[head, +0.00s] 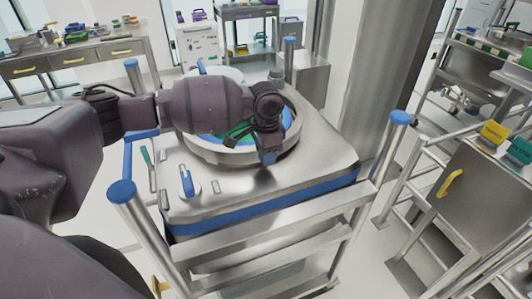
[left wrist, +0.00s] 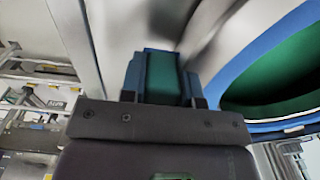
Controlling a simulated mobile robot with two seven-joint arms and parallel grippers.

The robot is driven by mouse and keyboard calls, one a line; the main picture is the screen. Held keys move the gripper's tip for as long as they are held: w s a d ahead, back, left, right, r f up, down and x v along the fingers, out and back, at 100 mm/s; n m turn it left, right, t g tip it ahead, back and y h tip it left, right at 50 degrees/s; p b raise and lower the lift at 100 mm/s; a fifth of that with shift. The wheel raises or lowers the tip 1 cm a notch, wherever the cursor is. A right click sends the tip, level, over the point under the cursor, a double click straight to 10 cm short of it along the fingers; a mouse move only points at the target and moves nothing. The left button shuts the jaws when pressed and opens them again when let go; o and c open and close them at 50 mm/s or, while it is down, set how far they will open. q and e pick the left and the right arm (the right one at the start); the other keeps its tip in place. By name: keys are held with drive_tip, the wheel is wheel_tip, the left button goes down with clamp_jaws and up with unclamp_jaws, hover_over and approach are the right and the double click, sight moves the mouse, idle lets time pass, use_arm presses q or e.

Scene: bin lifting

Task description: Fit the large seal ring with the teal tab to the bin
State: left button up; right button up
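The steel bin (head: 318,172) has a blue band around its upper side and a round, raised opening in its top. A blue ring with a green inside shows in the opening, and in the left wrist view the blue ring (left wrist: 237,62) curves at the right. My left gripper (head: 268,157) points down at the near right edge of the opening. In the left wrist view its blue fingers close on either side of a teal block (left wrist: 162,78), which looks like the tab. How the tab joins the ring is hidden. My right gripper is not in view.
A steel rail frame with blue-capped posts (head: 399,118) surrounds the bin. A steel cabinet (head: 465,195) stands at the right.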

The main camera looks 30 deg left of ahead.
use_arm(q)
drive_tip(key=o, duration=0.5)
wheel_tip(320, 180, up, 11)
drive_tip(key=shift+f, duration=0.1)
idle(0.4)
drive_tip(key=shift+s, duration=0.1)
idle(0.4)
